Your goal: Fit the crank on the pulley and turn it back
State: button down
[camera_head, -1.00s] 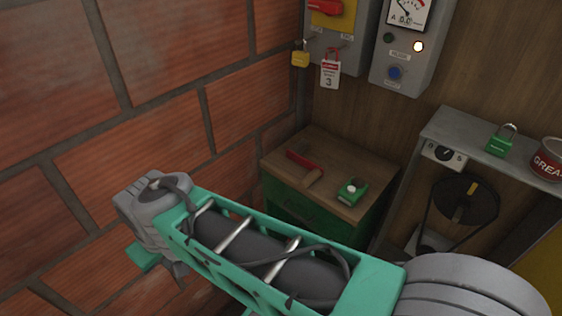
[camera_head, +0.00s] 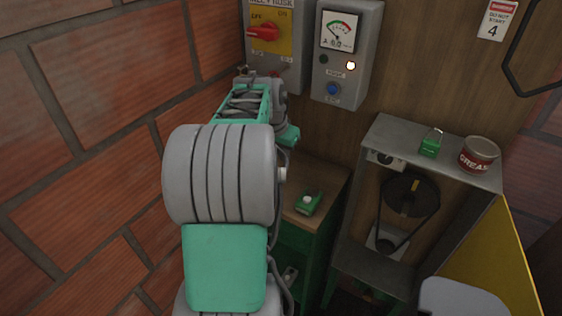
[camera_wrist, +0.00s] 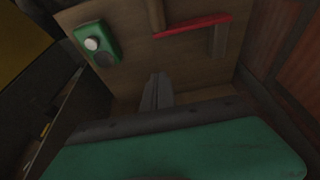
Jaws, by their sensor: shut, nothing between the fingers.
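The crank (camera_wrist: 193,25), a red bar with brown pieces at its ends, lies on the wooden cabinet top in the wrist view. My arm hides it in the head view. My gripper (camera_wrist: 157,78) points towards that top with its grey fingers together and empty; the crank is ahead of it and apart. The head view does not show the fingers. The pulley (camera_head: 402,200) is a dark wheel with a yellow mark and a belt, inside the grey open-fronted housing (camera_head: 345,240) at right. Nothing is fitted on it.
A green box with a white button (camera_head: 309,202) lies on the cabinet top. A green padlock (camera_head: 431,147) and a grease tin (camera_head: 479,154) stand on the housing. A switch box (camera_head: 270,45) and a meter panel (camera_head: 346,50) hang above. A brick wall (camera_head: 100,100) borders the left.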

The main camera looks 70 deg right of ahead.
jog(key=p+x, duration=0.1)
jog(key=x, duration=0.6)
jog(key=shift+f, duration=0.2)
jog(key=shift+f+p, duration=0.4)
jog(key=shift+p, duration=0.1)
jog(key=a, duration=0.1)
jog(key=a+p, duration=0.1)
jog(key=a, duration=0.1)
jog(key=shift+w+r, duration=0.1)
jog(key=shift+w, duration=0.2)
jog(key=shift+a, duration=0.25)
jog(key=shift+a+f, duration=0.1)
jog(key=shift+f, duration=0.15)
